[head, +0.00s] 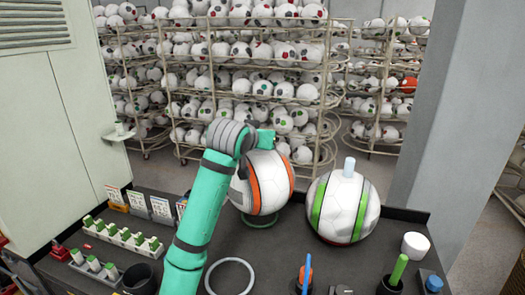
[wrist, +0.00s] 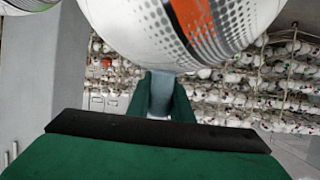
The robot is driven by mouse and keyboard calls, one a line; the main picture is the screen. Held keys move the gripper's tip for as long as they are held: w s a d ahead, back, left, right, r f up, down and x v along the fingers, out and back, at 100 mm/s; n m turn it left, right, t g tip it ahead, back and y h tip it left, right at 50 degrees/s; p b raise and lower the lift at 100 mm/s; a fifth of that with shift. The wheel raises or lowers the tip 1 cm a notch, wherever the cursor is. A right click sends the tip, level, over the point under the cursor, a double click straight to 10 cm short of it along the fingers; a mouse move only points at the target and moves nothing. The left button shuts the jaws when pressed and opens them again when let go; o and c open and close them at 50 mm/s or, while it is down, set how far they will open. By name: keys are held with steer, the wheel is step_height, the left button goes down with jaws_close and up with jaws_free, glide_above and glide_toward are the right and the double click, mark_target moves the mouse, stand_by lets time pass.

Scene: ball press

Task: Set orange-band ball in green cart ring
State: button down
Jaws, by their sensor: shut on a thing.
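The orange-band ball (head: 270,185), white with orange and grey bands, is near the middle of the head view and fills the top of the wrist view (wrist: 180,25). My gripper (head: 264,139) is at the top of the ball. In the wrist view its green fingers (wrist: 162,93) are shut on a pale grey-blue peg at the ball. A thin green ring (head: 262,223) shows on the dark top below the ball. The ball hides the ring's far part, and I cannot tell whether the two touch.
A green-and-red-band ball (head: 342,208) with a pale peg stands close on the right. A bare grey ring (head: 230,262) lies in front. Green-capped pieces (head: 120,236) stand at left, cups and a green stick (head: 398,270) at right. Ball racks (head: 245,80) fill the back.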

steer(key=shift+w+f, duration=0.5)
steer(key=shift+f, duration=0.1)
steer(key=f, duration=0.3)
steer(key=shift+w+d+f, duration=0.1)
steer(key=shift+w+f, duration=0.1)
steer(key=shift+f, duration=0.05)
steer(key=shift+s+f, duration=0.1)
steer(key=c, duration=1.6)
jaws_free()
steer(key=shift+f, duration=0.1)
